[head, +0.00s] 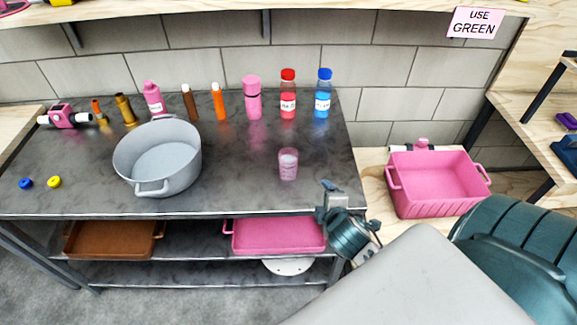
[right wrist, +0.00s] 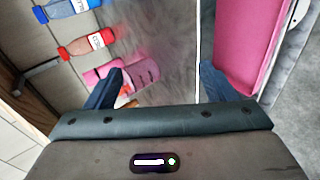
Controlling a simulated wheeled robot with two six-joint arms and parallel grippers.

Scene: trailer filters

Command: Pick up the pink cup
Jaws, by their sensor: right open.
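The pink cup (head: 288,163) is a small translucent cup with a pale label, standing upright on the dark metal table (head: 240,190) near its right front part. My right gripper (head: 326,203) is at the table's front right edge, to the right of and in front of the cup, apart from it. In the right wrist view, the cup (right wrist: 141,73) shows between the open fingers of the right gripper (right wrist: 163,72), closer to the left finger, which hides part of what is behind. The right gripper is empty. My left gripper is not in view.
A grey pot (head: 158,160) stands left of the cup. A pink bottle (head: 252,98), a red bottle (head: 288,95) and a blue bottle (head: 323,95) stand behind it. A pink tray (head: 278,236) is on the shelf below; a pink bin (head: 437,187) stands to the right.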

